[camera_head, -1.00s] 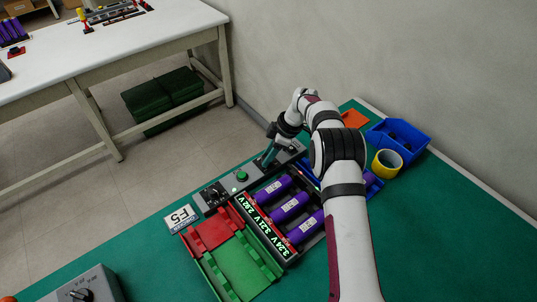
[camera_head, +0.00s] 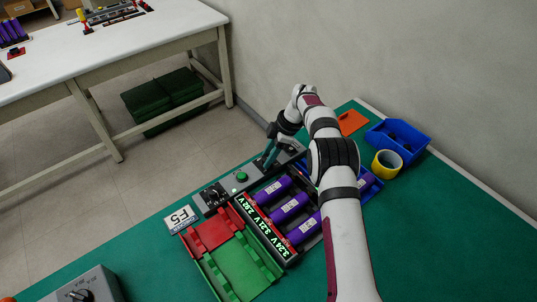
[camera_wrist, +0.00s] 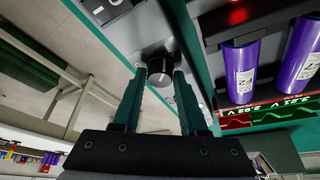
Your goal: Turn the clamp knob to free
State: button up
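A dark round knob (camera_wrist: 160,68) shows in the wrist view on the grey panel (camera_wrist: 128,28), between and just beyond my fingertips. My gripper (camera_wrist: 160,73) has its two teal fingers apart on either side of the knob. Narrow gaps seem to show beside the knob, so I cannot tell that either finger touches it. In the head view my gripper (camera_head: 268,161) points down at the far end of the grey control box (camera_head: 226,185). The knob under the fingers is hard to make out there.
A green button (camera_head: 241,176) and a dark switch (camera_head: 212,193) are on the control box. A red and green tray (camera_head: 238,262), yellow tape roll (camera_head: 386,163) and blue bin (camera_head: 399,140) are nearby.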

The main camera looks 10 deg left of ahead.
jog(key=o, duration=0.4)
jog(key=shift+c, duration=0.2)
jog(key=v, duration=1.5)
jog(key=shift+r, duration=0.35)
jog(key=shift+d, duration=0.15)
